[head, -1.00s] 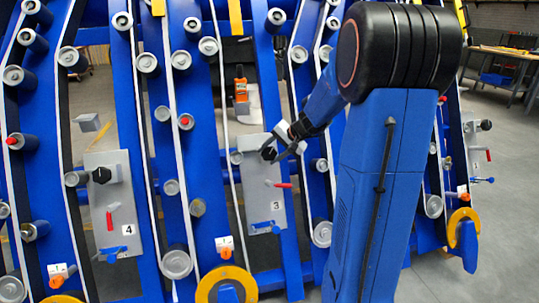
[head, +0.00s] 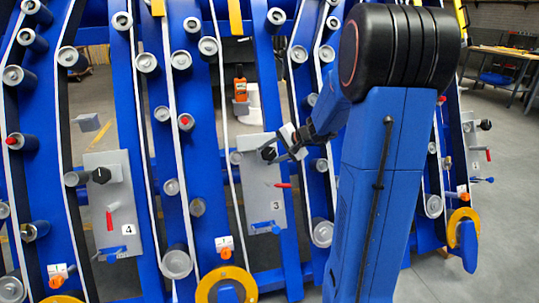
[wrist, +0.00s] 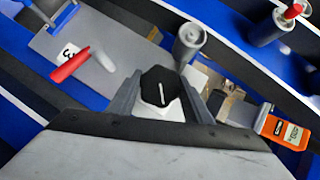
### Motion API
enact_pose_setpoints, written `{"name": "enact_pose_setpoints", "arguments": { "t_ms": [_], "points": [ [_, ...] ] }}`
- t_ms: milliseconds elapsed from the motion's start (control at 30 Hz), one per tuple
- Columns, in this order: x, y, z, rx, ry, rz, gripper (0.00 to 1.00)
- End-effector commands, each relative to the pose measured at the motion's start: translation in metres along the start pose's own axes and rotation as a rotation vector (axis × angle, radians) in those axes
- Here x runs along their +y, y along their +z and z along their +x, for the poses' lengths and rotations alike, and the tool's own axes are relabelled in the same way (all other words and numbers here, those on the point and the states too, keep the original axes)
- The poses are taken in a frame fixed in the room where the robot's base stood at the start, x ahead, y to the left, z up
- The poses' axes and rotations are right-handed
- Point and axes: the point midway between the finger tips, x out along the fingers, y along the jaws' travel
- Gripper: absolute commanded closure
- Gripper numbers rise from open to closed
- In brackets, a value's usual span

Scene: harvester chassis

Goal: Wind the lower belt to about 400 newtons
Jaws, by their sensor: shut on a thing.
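My gripper (head: 276,154) is at the grey plate marked 3 (head: 262,190). In the wrist view its two grey fingers (wrist: 164,98) are shut on the sides of a black knob (wrist: 157,82) with a white line on its face. The line runs nearly upright in that picture. A red lever (head: 283,185) and a blue handle (head: 264,227) are on the same plate. A grey roller (head: 236,157) is beside the knob. A white belt (head: 224,100) runs down past it. An orange meter (head: 240,88) hangs above; its display reading is too small to read.
A similar plate marked 4 (head: 113,200) with its own black knob is to the left. Yellow-rimmed wheels (head: 226,285) stand along the bottom. Blue frame beams and rollers crowd close around. Open floor and a workbench (head: 505,65) are at the right.

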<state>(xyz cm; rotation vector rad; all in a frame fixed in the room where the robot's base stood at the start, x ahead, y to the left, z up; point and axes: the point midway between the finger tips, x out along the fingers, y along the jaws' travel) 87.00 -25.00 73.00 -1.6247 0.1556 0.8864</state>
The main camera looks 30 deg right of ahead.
Motion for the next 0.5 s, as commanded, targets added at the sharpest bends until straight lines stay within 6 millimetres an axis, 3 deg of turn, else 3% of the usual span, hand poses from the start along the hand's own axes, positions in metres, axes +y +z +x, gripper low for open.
{"name": "enact_pose_setpoints", "arguments": {
  "t_ms": [33, 100, 500],
  "points": [
    [0.0005, -0.0002, -0.0002, 0.001, 0.001, 0.0, 0.48],
    [0.0005, -0.0001, -0.0002, 0.0, 0.001, 0.0, 0.36],
    [0.0001, -0.0005, -0.0069, 0.002, 0.0, 0.0, 0.36]
  ]
}}
